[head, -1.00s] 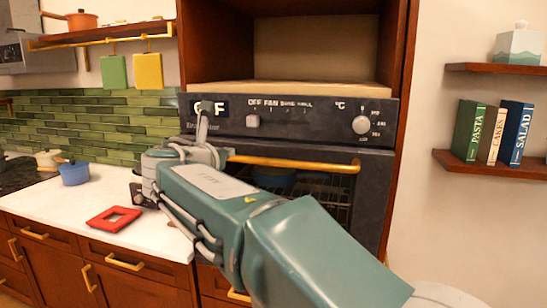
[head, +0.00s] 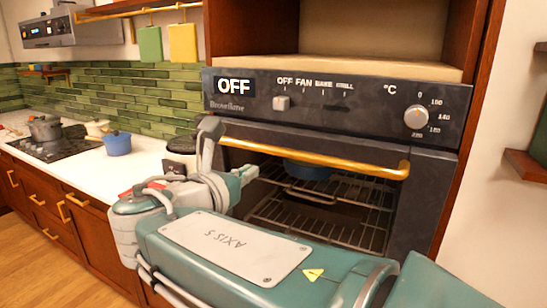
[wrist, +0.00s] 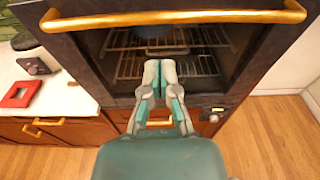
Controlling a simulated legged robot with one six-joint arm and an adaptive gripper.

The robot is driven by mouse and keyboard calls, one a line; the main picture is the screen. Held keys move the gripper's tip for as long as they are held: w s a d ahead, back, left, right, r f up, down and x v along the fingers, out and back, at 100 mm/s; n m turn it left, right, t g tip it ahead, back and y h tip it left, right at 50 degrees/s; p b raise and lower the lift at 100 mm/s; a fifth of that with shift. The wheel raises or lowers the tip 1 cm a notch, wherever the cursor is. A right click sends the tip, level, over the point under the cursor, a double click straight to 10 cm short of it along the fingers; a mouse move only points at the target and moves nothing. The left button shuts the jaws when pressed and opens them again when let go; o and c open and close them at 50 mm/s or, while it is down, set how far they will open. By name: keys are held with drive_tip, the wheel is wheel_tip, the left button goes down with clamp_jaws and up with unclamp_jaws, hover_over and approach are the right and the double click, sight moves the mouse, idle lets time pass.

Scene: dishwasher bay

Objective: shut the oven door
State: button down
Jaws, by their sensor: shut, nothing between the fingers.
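The dark oven door (head: 425,195) is upright under the control panel; I cannot tell whether a small gap remains at its edge. Its gold handle (head: 315,158) runs across the top, and it also crosses the top of the wrist view (wrist: 175,17). Wire racks and a blue pot (head: 306,170) show through the window. My gripper (wrist: 160,68) is shut and empty, below the handle and in front of the lower part of the window. In the head view my gripper (head: 246,174) is partly hidden by my wrist. I cannot tell whether it touches the door.
The control panel (head: 345,105) reads OFF. A white counter (head: 85,170) with a blue pot (head: 117,144) and hob (head: 58,148) lies left. A red square frame (wrist: 20,94) lies on the counter. Wooden floor (wrist: 265,140) is clear at right. A shelf (head: 527,165) juts out at right.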

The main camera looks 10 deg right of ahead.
approach(297, 139)
drive_tip(key=shift+w+d+f, duration=0.3)
drive_tip(key=shift+f, duration=0.25)
drive_tip(key=shift+w+d+f, duration=0.25)
drive_tip(key=shift+w+f, duration=0.1)
drive_tip(key=shift+f, duration=0.2)
drive_tip(key=shift+w+a, duration=0.25)
drive_tip(key=shift+w, duration=0.1)
drive_tip(key=shift+w+d, duration=0.1)
drive_tip(key=shift+d, duration=0.55)
drive_tip(key=w+d, duration=0.1)
drive_tip(key=w, duration=0.1)
drive_tip(key=w+d+r, duration=0.1)
drive_tip(key=shift+w+d, duration=0.1)
drive_tip(key=shift+w, duration=0.3)
drive_tip(key=shift+r, duration=0.2)
drive_tip(key=shift+r, duration=0.15)
drive_tip(key=shift+s, duration=0.1)
